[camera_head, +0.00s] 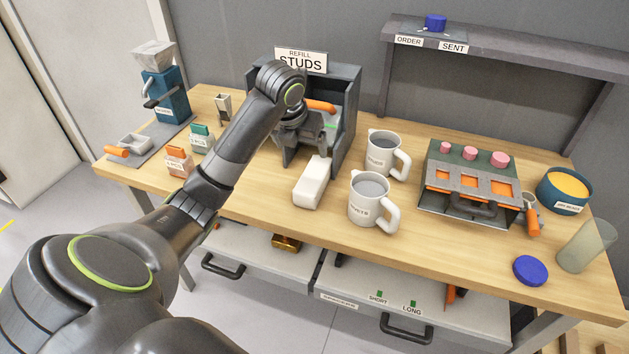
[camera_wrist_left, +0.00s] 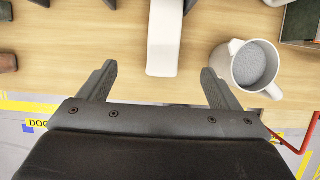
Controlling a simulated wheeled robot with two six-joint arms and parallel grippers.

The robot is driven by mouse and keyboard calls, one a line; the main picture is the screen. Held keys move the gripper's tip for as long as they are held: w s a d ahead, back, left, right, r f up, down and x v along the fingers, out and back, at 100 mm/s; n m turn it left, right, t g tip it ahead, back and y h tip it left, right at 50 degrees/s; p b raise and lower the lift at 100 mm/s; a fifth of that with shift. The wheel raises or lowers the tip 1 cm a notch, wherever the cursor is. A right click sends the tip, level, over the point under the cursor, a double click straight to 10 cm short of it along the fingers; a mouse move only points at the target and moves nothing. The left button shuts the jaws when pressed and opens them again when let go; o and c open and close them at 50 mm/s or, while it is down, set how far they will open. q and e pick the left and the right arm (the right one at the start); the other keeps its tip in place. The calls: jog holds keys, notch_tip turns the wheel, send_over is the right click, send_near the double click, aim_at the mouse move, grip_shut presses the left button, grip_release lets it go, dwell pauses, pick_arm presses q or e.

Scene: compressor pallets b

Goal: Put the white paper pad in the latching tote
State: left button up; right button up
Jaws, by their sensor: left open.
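A long white block (camera_head: 310,184) with rounded edges lies on the wooden bench in front of the studs box. I cannot tell whether it is the white paper pad. It also shows in the left wrist view (camera_wrist_left: 164,42), ahead of and between the finger lines. My left gripper (camera_head: 303,158) is open and empty, above the bench at the block's far end. Its fingers (camera_wrist_left: 157,82) are spread to either side of the block without touching it. No latching tote can be made out. My right gripper is out of view.
Two white mugs (camera_head: 368,198) (camera_head: 382,155) filled with grey stuff stand close right of the block. The studs box (camera_head: 346,115) is behind my gripper. A stove-like unit (camera_head: 470,185), blue lid (camera_head: 530,270) and clear cup (camera_head: 587,246) are farther right. Drawers (camera_head: 410,300) stand open below.

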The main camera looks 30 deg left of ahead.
aim_at(314, 173)
pick_arm(q)
jog(key=p+x, duration=0.1)
jog(key=x, duration=1)
jog(key=shift+w+d+f, duration=0.1)
jog(key=shift+f, duration=0.2)
jog(key=x, duration=0.2)
jog(key=p+x, duration=0.1)
jog(key=x, duration=0.1)
jog(key=shift+w+d, duration=0.2)
jog(key=shift+d, duration=0.2)
jog(key=shift+w+a+f, duration=0.1)
jog(key=shift+w+f, duration=0.15)
jog(key=shift+f, duration=0.4)
jog(key=c, duration=1.2)
jog(key=shift+r+p, duration=0.2)
jog(key=shift+p, duration=0.2)
jog(key=shift+r+p, duration=0.3)
jog(key=shift+p, duration=0.05)
jog(key=shift+r+p, duration=0.35)
jog(key=shift+p, duration=0.05)
